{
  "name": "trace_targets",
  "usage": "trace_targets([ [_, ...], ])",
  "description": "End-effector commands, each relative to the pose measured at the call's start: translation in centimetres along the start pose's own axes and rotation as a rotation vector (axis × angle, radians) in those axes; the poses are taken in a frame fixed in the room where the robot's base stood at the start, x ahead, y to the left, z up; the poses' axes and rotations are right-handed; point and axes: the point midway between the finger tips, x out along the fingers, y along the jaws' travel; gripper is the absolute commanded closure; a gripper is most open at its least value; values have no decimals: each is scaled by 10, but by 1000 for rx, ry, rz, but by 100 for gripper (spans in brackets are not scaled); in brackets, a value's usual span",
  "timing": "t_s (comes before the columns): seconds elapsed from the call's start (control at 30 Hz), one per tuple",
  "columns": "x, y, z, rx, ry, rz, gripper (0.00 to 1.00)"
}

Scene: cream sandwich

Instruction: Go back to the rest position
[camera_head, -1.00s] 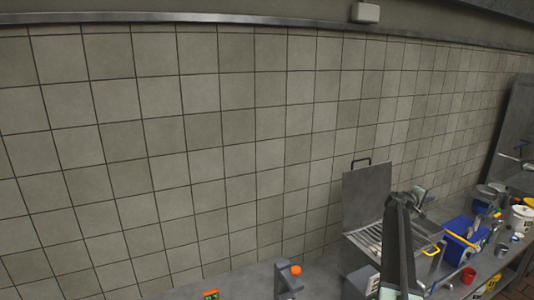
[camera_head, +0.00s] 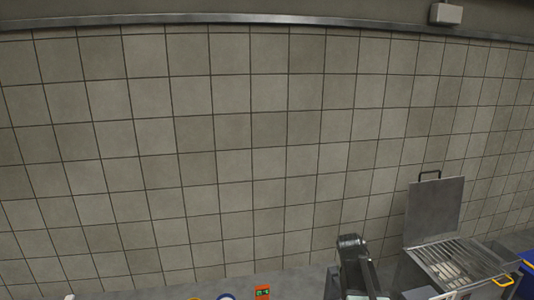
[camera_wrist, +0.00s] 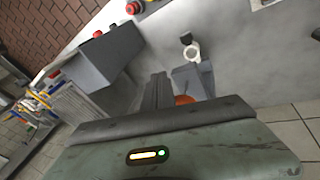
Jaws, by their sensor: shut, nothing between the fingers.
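My gripper (camera_wrist: 159,92) shows in the wrist view with its dark fingers together and nothing held between them. It points over a grey counter. An orange round thing (camera_wrist: 185,99) shows just right of the fingers, partly hidden, beside a grey device (camera_wrist: 192,80); I cannot tell the gap between them and the fingers. In the head view my dark arm stands low at the bottom right, and I cannot make out the fingers there.
A grill with a raised lid (camera_head: 434,210) stands right of my arm. A blue bin (camera_head: 528,268) is at the right edge. An orange device with a green display (camera_head: 262,292) is at the bottom. A tiled wall (camera_head: 200,150) fills the back.

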Motion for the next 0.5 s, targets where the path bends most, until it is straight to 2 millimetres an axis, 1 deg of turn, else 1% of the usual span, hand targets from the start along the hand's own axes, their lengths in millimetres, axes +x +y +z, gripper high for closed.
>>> trace_targets([
  [0.03, -8, -26, 21, -13, -18, -45, 100],
  [0.07, -12, -40, 30, -18, -31, -73, 100],
  [0.1, -18, -57, 41, -27, -47, -109, 100],
  [0.17, -26, -81, 59, -41, -72, -158, 100],
  [0.2, -31, -96, 70, -50, -88, -189, 100],
  [0.3, -45, -129, 99, -75, -128, -261, 100],
  [0.37, -53, -146, 116, -91, -153, -301, 100],
  [0.4, -59, -157, 128, -102, -169, -328, 100],
  [0.43, -41, -162, 128, -100, -170, -329, 100],
  [0.5, -18, -168, 129, -97, -168, -325, 100],
])
